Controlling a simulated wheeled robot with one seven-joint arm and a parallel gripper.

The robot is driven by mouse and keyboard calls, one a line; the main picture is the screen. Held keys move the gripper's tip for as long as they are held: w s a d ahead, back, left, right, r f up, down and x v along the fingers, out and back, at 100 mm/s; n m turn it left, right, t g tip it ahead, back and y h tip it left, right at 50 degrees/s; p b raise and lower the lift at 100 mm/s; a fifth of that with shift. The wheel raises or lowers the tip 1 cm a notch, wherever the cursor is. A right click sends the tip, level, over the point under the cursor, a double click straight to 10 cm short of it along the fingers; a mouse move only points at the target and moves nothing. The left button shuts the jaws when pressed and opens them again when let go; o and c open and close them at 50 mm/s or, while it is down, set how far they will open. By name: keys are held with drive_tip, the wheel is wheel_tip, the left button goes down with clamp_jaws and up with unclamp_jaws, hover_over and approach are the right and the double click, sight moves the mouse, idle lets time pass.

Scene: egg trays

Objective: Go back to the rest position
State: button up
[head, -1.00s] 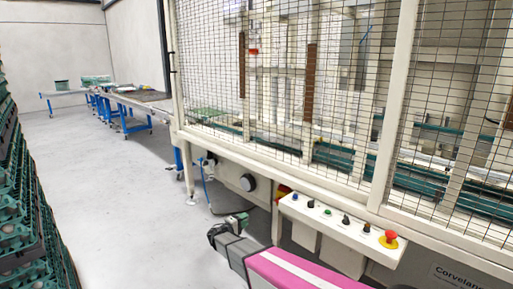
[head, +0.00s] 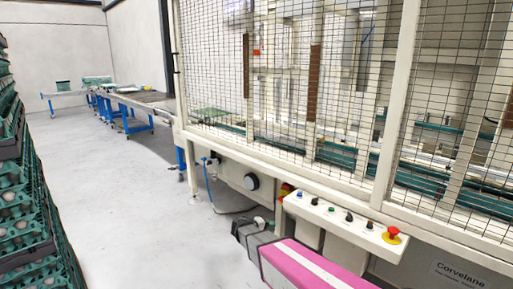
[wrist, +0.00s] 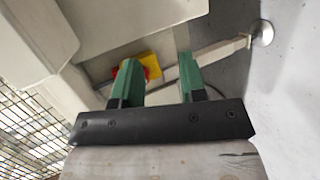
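My gripper (head: 262,224) shows in the head view at the end of my pink and white arm, low in front of the fenced machine, left of its control panel. In the wrist view my gripper (wrist: 158,80) has two green fingers standing apart with nothing between them. It is open and empty. In the head view the fingers are small and partly hidden by the grey wrist.
A control panel (head: 340,222) with a red emergency stop (head: 393,235) juts from the fenced machine (head: 300,168). Stacked green egg trays (head: 28,215) stand at the left edge. Blue-legged tables (head: 135,105) stand further back. The grey floor (head: 130,200) between is clear.

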drive_tip(key=s+d+r+m+g+y, duration=0.2)
drive_tip(key=s+d+y, duration=0.4)
drive_tip(key=s, duration=0.4)
drive_tip(key=s+d+r+m+g+y, duration=0.2)
drive_tip(key=s+d+m+g+y, duration=0.2)
drive_tip(key=s, duration=0.6)
drive_tip(key=d+y, duration=0.1)
drive_tip(key=d, duration=0.1)
drive_tip(key=shift+d+r+g+y, duration=0.15)
drive_tip(key=shift+d+g+y, duration=0.15)
drive_tip(key=shift+d+y, duration=0.1)
